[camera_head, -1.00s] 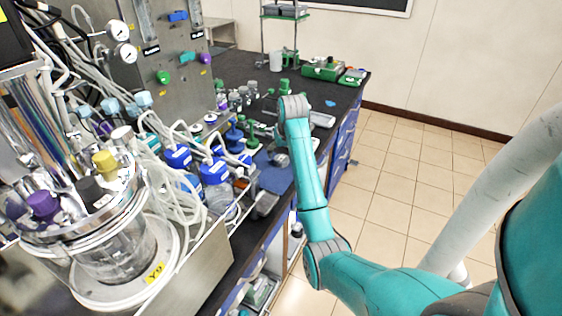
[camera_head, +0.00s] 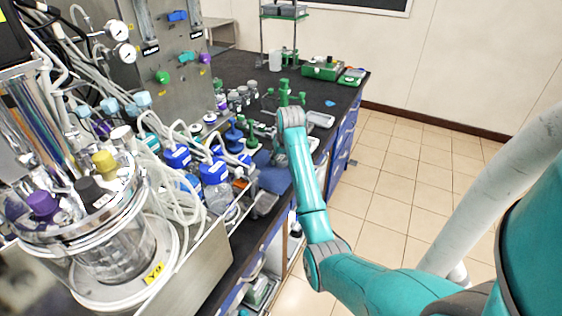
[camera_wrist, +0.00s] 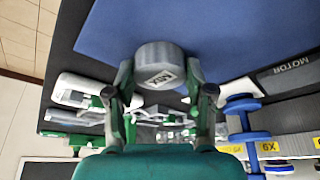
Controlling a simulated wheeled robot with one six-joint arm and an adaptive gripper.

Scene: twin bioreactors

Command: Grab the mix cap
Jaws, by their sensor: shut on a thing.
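The mix cap (camera_wrist: 160,58) is a grey round cap with a small dark-and-white label, its lettering blurred. In the wrist view it sits between the two fingertips of my gripper (camera_wrist: 160,78), which is shut on it from both sides. The blue mat (camera_wrist: 230,35) lies behind the cap in that view; I cannot tell whether the cap touches it. In the head view my arm hides most of the gripper and the cap, above the black bench (camera_head: 226,62) by the blue mat (camera_head: 273,181).
Blue-capped bottles (camera_head: 214,172) and tubing stand left of my arm. A glass vessel (camera_head: 110,255) with coloured caps is in the left foreground. Green fittings (camera_head: 284,93) stand behind the arm. A blue dumbbell-shaped piece (camera_wrist: 249,135) is right of the gripper. The tiled floor (camera_head: 400,170) is clear.

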